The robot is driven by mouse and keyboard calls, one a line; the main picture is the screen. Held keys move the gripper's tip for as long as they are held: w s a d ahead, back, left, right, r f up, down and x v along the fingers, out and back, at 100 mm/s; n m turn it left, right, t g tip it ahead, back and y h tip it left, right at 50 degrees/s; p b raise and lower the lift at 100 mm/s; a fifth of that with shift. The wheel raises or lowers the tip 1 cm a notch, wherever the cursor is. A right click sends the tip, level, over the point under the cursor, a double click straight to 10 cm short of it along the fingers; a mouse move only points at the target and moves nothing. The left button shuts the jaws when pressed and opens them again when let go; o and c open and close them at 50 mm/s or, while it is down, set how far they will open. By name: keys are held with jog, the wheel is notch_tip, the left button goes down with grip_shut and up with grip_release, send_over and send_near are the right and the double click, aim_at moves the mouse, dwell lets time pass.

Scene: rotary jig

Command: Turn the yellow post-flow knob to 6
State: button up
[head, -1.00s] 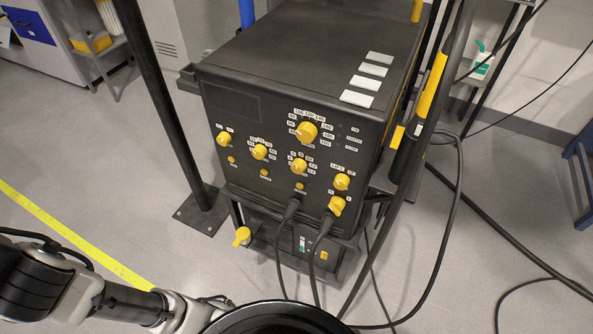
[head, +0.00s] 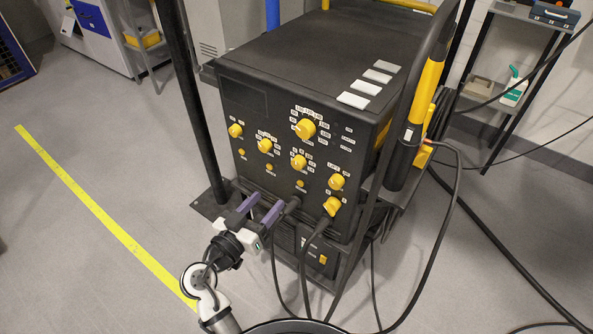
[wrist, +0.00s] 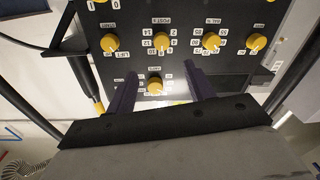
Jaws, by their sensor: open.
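The yellow post-flow knob (head: 298,162) is the third knob from the left in the row below the large knob on the black machine's front. In the wrist view, where the panel appears upside down, this knob (wrist: 162,41) sits under a "POST" label with number tags around it. I cannot read its pointer setting surely. My gripper (head: 261,208) is open and empty, its two purple fingers pointing at the panel from below and left of the knob. In the wrist view the knob lies beyond and between the finger tips, apart from them.
The large yellow knob (head: 306,128) and the other row knobs (head: 265,146) (head: 336,181) are close by. A yellow switch (head: 332,206) is low on the right. Black cables (head: 313,250) hang from the front. A black upright post (head: 195,110) stands left of the machine.

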aim_at(296, 165)
jog(key=p+x, duration=0.3)
jog(key=x, duration=1)
jog(key=shift+w+a+r, duration=0.1)
jog(key=c, duration=1)
jog(key=shift+n, duration=0.3)
jog(key=n+p, duration=0.1)
jog(key=n, duration=0.3)
jog(key=shift+r, duration=0.1)
jog(key=shift+n+p, duration=0.85)
jog(key=shift+n, duration=0.65)
